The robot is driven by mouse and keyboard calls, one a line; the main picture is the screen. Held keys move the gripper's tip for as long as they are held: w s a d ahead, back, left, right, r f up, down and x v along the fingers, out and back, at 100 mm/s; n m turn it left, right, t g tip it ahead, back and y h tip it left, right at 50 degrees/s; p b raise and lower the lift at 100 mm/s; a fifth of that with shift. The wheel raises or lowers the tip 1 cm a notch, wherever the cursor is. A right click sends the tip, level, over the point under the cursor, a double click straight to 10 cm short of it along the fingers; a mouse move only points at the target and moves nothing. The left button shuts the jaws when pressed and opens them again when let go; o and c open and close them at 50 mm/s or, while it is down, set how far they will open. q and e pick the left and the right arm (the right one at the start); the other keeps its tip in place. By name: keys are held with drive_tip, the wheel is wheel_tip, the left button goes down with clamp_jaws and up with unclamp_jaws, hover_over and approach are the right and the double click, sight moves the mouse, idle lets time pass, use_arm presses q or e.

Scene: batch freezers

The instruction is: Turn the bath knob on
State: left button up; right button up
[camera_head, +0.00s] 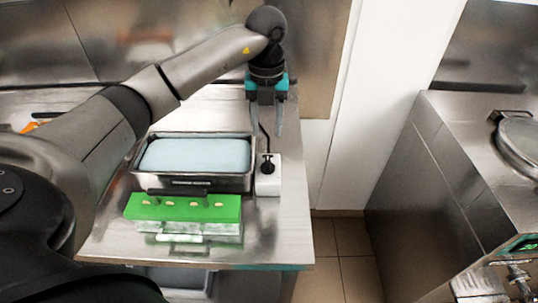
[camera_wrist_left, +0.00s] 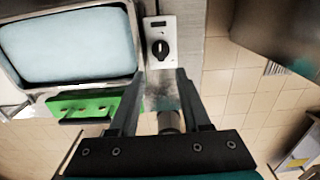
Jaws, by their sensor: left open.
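The bath knob (camera_head: 267,165) is a black round knob with a grip ridge on a small white box (camera_head: 268,186), just right of the bath. The bath (camera_head: 155,181) is a metal tub holding pale blue contents. In the wrist view the knob (camera_wrist_left: 160,48) shows on its white panel, beyond the fingertips and roughly in line with the gap between them. My left gripper (camera_head: 266,126) is open and empty, pointing down behind the knob box in the head view, apart from the knob. It also shows in the wrist view (camera_wrist_left: 159,76). My right gripper is not in view.
A green rack (camera_head: 184,207) with several small pale items sits in front of the bath on the metal table (camera_head: 270,240). A cable runs behind the knob box. A steel machine (camera_head: 440,170) stands to the right, across a tiled floor gap.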

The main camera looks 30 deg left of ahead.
sight(268, 161)
use_arm(q)
wheel_tip(268, 161, down, 10)
drive_tip(key=shift+w+f, duration=0.1)
drive_tip(key=shift+f, duration=0.2)
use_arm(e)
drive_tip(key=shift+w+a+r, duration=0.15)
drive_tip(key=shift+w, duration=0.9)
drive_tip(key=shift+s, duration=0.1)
use_arm(q)
clamp_jaws()
